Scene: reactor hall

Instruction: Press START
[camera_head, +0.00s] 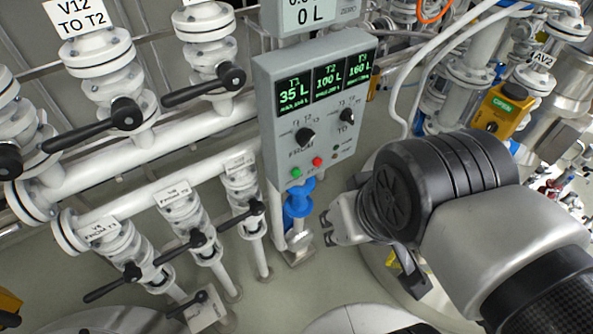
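A grey control box (268,110) stands in the middle of the camera_head view. Near its lower edge are a green button (296,173) and a red button (317,161). The small lettering by the buttons is too small to read, so I cannot tell for sure which is START. My gripper (327,228) is below and to the right of the buttons, pointing left, and appears apart from the box. Its fingers are seen partly from the side, and I cannot tell whether they are open or shut. I see nothing held in it.
The box has green displays reading 35 L, 100 L and 160 L (359,69), above a FROM knob (305,137) and a TO knob (347,115). White pipes with black-handled valves (126,114) fill the left. A blue pipe fitting (298,203) stands below the box, beside my gripper.

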